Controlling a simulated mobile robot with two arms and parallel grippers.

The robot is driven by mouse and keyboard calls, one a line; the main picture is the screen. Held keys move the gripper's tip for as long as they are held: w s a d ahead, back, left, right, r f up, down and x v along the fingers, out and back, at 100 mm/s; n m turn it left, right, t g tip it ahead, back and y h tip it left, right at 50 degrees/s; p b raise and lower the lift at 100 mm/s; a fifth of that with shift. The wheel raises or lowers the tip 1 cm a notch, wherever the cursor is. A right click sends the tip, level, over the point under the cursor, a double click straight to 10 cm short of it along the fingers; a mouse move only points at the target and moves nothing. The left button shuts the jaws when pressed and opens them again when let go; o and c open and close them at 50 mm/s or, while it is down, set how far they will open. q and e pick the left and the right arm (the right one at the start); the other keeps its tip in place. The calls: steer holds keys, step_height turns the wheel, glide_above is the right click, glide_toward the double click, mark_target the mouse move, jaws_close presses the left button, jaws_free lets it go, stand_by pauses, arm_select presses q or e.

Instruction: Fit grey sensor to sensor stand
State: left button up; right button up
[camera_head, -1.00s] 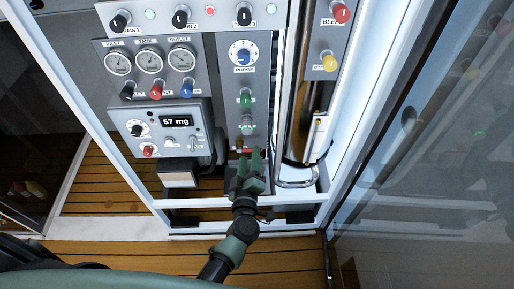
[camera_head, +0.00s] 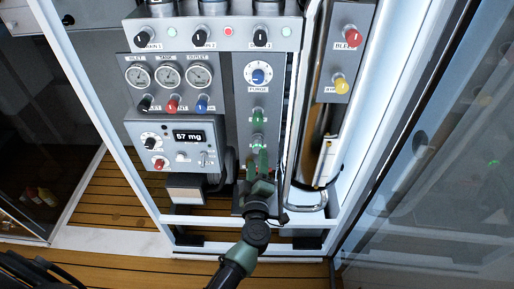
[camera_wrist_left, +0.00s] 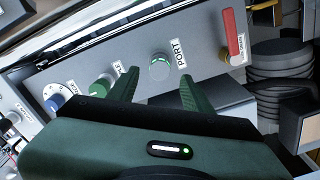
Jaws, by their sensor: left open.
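My left gripper (camera_head: 258,162) is in front of the lower part of the tall grey panel, just below the green-ringed fitting. In the left wrist view its two green fingers (camera_wrist_left: 155,88) are apart and empty, with the round metal fitting labelled PORT (camera_wrist_left: 158,66) beyond and between them. I see no contact with it. A box with a pale face (camera_head: 185,188) hangs below the 57 mg readout unit (camera_head: 178,140); I cannot tell whether it is the grey sensor. No part can be surely picked out as the sensor stand. My right gripper is out of view.
A red handle (camera_wrist_left: 233,35) is right of the fitting, near a dark coiled hose (camera_wrist_left: 280,65). Green (camera_wrist_left: 104,84) and blue (camera_wrist_left: 55,97) knobs lie to its left. A shiny vertical cylinder (camera_head: 318,130) and white frame post (camera_head: 375,125) stand right of the panel.

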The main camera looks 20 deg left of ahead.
arm_select(q)
steer(key=shift+x, duration=2.7)
steer(key=shift+p, duration=0.45)
steer(key=shift+c, duration=0.3)
jaws_close()
steer(key=shift+s, duration=0.1)
steer(key=shift+p+v, duration=1)
steer(key=shift+v, duration=1.9)
